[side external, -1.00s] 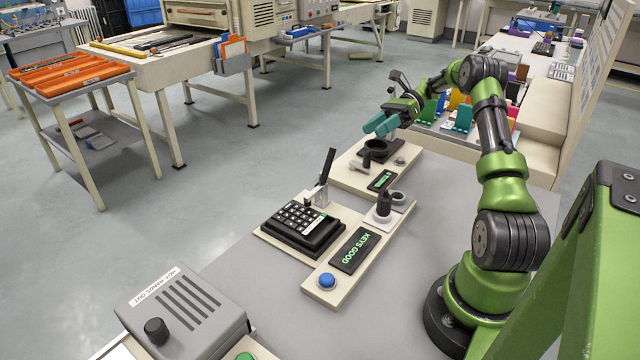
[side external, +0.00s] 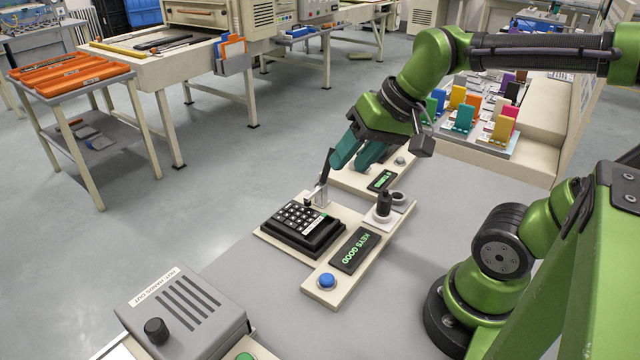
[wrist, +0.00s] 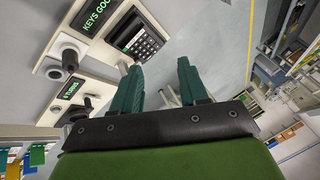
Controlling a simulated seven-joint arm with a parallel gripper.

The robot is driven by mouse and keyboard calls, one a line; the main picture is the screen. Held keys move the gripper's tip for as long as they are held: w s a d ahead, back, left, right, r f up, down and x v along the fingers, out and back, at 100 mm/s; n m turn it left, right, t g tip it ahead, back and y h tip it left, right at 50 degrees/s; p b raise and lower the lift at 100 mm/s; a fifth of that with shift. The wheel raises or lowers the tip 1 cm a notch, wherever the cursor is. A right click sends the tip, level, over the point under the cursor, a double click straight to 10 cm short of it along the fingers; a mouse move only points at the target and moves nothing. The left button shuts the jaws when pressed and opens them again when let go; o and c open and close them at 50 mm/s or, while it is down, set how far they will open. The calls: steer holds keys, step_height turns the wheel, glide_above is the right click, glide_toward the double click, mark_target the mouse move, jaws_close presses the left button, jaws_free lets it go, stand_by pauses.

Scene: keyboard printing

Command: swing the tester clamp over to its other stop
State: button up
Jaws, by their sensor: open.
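The tester clamp (side external: 327,170) has a black handle standing nearly upright, leaning slightly, on a metal bracket at the back edge of the tester. The black keypad (side external: 300,228) sits in front of it on the cream tester board (side external: 322,283); it also shows in the wrist view (wrist: 145,42). My gripper (side external: 350,166) is open, with its teal fingers angled down just right of the clamp handle in the side view. I cannot tell whether a finger touches the handle. In the wrist view, both fingers (wrist: 160,66) are apart; the handle is not clear there.
A display reading "KEYS GOOD" (side external: 355,250), a blue button (side external: 327,281) and a dark knob (side external: 384,203) are on the tester board. A second cream station (side external: 347,180) lies behind, partly hidden by my gripper.

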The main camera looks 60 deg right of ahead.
steer(key=shift+s+a+f+n+t, duration=0.15)
steer(key=shift+s+a+n+t, duration=0.45)
steer(key=shift+s+n+t, duration=0.15)
steer(key=shift+c, duration=0.3)
steer(key=shift+s+a+f, duration=0.1)
steer(key=shift+f, duration=0.15)
steer(key=shift+c, duration=1.3)
steer(key=shift+w+f+n+g, duration=0.2)
steer(key=shift+w+f+g, duration=0.1)
steer(key=shift+w, duration=0.2)
steer(key=shift+w+f+n+g, duration=0.15)
steer(key=shift+w+f+g, duration=0.1)
steer(key=shift+w, duration=0.25)
jaws_close()
steer(key=n+g+h, duration=0.1)
steer(key=g+h, duration=0.2)
steer(key=h, duration=0.4)
glide_above(324, 175)
steer(key=f, duration=1)
steer(key=shift+w+a, duration=0.1)
steer(key=shift+a, duration=0.3)
steer(key=shift+d+f, duration=0.2)
steer(key=shift+d, duration=0.2)
